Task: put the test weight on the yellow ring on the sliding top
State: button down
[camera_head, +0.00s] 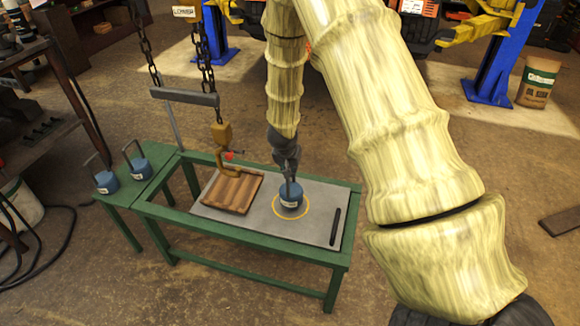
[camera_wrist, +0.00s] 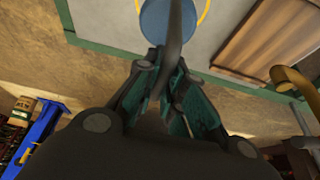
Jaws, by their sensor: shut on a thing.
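The blue test weight (camera_head: 290,194) has an upright handle and a pale label. It is over the yellow ring (camera_head: 277,212) on the grey sliding top (camera_head: 240,214); I cannot tell if its base touches the top. My gripper (camera_head: 288,172) is above the weight and shut on its handle. In the wrist view the fingers (camera_wrist: 172,85) are closed around the grey handle (camera_wrist: 176,40), with the blue weight (camera_wrist: 158,18) beyond at the top edge. Part of the yellow ring (camera_wrist: 204,12) shows beside it.
A brown wooden slatted block (camera_head: 233,191) lies on the top, with a chain hook (camera_head: 222,150) over it. Two other blue weights (camera_head: 107,181) (camera_head: 140,168) stand on the green side shelf. A dark bar (camera_head: 335,226) lies on the right. The green frame (camera_head: 240,262) surrounds the top.

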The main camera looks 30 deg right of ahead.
jog(key=shift+f, duration=0.8)
jog(key=c, duration=1.5)
grip_release()
